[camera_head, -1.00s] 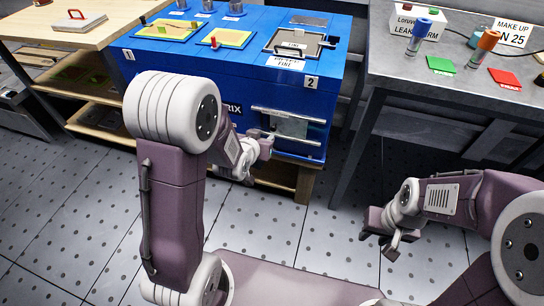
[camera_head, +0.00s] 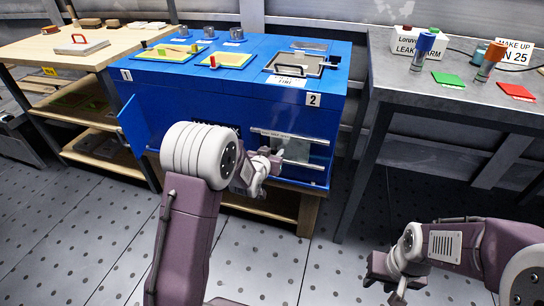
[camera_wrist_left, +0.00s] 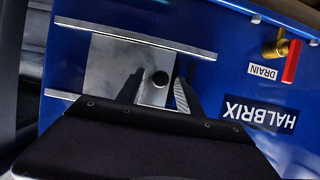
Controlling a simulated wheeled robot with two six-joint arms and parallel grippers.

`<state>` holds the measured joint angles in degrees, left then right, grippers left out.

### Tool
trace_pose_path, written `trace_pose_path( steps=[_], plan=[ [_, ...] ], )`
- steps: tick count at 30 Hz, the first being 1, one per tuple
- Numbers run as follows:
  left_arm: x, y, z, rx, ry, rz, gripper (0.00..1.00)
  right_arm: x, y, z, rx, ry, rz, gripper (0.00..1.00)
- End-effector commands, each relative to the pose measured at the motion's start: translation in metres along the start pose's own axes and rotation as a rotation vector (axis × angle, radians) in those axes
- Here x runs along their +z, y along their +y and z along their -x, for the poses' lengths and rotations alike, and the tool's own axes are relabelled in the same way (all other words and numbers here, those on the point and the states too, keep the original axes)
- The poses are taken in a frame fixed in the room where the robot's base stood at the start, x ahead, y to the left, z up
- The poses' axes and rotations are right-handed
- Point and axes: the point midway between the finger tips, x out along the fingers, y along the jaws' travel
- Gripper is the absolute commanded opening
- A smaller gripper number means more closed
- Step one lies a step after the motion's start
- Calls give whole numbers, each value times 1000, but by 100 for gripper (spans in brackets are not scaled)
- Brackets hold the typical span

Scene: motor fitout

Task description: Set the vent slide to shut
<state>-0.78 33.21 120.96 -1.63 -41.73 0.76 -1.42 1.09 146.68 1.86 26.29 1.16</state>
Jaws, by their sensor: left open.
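The vent slide is a grey metal plate (camera_head: 298,151) between two pale rails (camera_head: 287,136) low on the right of the blue cabinet's front. My left gripper (camera_head: 272,160) is at the plate's left side in the head view. Contact with the knob cannot be told. My right gripper (camera_head: 385,278) hangs low over the floor, away from the cabinet; its finger gap is unclear.
The blue cabinet (camera_head: 225,108) has a blue flap (camera_head: 134,125) standing out at its left. A brass drain valve with a red handle (camera_wrist_left: 291,60) is near the slide. A grey table (camera_head: 465,100) stands right and a wooden bench (camera_head: 60,50) left.

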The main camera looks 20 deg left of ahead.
Motion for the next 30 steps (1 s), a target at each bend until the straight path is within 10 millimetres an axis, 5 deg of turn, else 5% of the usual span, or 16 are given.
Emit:
trace_pose_path(
  steps=[6, 11, 30],
  plan=[
    [0, 0, 0, 0, -1, 0, 43, 0, 0, 0, 0, 0, 0, 36],
    [0, 0, 0, 0, -1, 0, 0, 0, 0, 0, 0, 0, 0, 36],
    [0, 0, 0, 0, -2, 0, 0, 0, 0, 0, 0, 0, 0, 36]
  ],
)
